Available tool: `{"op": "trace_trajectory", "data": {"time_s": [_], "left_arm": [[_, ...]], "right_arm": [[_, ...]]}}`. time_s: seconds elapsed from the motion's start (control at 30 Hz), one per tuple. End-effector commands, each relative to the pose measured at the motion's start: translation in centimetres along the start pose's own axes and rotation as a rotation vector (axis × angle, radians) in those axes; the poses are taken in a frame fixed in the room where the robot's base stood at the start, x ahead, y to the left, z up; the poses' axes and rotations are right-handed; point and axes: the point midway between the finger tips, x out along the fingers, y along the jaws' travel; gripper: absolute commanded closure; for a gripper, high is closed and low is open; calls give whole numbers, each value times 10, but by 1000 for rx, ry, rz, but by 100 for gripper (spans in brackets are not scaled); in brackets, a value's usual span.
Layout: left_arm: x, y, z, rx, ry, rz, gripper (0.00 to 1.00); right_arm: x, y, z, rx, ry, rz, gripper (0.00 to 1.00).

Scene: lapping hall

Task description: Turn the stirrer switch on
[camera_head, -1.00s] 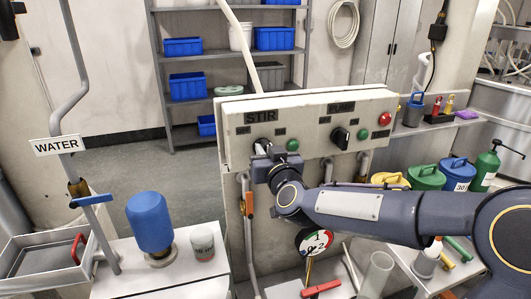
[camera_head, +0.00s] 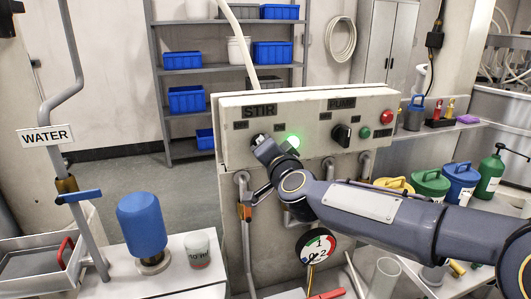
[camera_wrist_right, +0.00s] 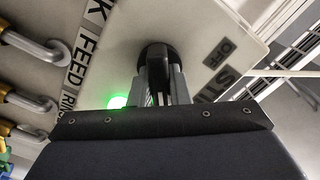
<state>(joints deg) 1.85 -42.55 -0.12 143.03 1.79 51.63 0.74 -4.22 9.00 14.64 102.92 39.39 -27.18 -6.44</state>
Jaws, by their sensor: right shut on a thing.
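The control panel (camera_head: 300,120) carries a STIR label (camera_head: 259,111). The black stirrer switch knob (camera_wrist_right: 157,55) sits under that label. It is mostly hidden behind my right gripper (camera_head: 264,146) in the head view. In the right wrist view my right gripper (camera_wrist_right: 163,85) is shut on the knob, with its fingers on either side of the grip. The green lamp (camera_head: 292,142) beside the switch glows brightly, and its glow (camera_wrist_right: 118,102) also shows in the wrist view. My left gripper is not in view.
A second black knob (camera_head: 341,135), an unlit green button (camera_head: 365,132) and a red button (camera_head: 386,117) are on the panel's right half. Pipes and a gauge (camera_head: 316,245) are below it. A blue bottle (camera_head: 145,222) and a cup (camera_head: 197,249) stand on the left bench.

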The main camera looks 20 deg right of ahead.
Motion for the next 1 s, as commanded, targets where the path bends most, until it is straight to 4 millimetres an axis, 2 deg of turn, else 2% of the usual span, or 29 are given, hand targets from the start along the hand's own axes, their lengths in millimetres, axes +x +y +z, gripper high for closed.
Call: {"op": "trace_trajectory", "data": {"time_s": [0.3, 0.87, 0.9, 1.0], "left_arm": [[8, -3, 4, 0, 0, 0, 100], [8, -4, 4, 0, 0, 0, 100], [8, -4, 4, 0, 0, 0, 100], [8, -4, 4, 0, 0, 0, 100]], "right_arm": [[0, 2, 1, 129, -1, 0, 100], [0, 1, 0, 159, -1, 1, 100], [0, 1, 0, 159, -1, 1, 80], [0, 1, 0, 158, -1, 1, 67]]}}
